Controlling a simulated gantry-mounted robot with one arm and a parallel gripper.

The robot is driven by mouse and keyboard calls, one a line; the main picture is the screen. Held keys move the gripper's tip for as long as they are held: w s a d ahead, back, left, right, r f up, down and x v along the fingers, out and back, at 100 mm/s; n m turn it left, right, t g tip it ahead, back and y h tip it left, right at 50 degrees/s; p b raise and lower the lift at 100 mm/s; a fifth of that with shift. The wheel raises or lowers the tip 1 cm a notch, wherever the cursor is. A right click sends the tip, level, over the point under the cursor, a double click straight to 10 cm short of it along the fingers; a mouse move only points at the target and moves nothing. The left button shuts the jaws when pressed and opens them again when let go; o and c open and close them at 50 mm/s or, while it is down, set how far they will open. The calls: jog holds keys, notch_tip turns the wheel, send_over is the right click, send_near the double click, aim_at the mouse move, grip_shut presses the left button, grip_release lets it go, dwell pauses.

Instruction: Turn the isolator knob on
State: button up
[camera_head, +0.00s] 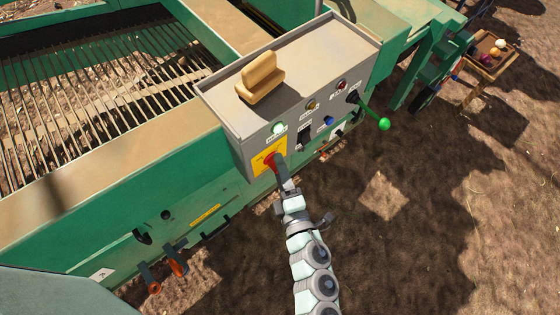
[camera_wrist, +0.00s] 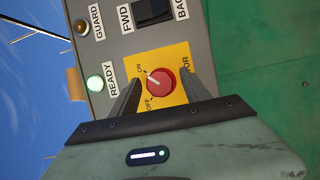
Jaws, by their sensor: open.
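The red isolator knob (camera_wrist: 161,82) sits on a yellow plate (camera_wrist: 172,56) marked ON and OFF on the grey control panel. In the wrist view its pale pointer mark points up-left, roughly toward ON. My gripper (camera_wrist: 161,78) is open, with one finger on each side of the knob. Small gaps seem to show between the fingers and the knob; contact is not clear. In the head view my gripper (camera_head: 281,172) reaches the panel from below, partly covering the knob (camera_head: 271,162).
The READY lamp (camera_wrist: 95,83) glows green beside the plate. A black FWD/BACK switch (camera_head: 304,135), coloured buttons and a green-knobbed lever (camera_head: 384,124) are farther along the panel. A tan seat-shaped block (camera_head: 260,78) rests on the box top. Open ground lies to the right.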

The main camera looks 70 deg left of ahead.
jog(key=d+p, duration=0.2)
jog(key=d, duration=0.8)
jog(key=shift+s+d, duration=0.2)
jog(key=shift+d, duration=0.1)
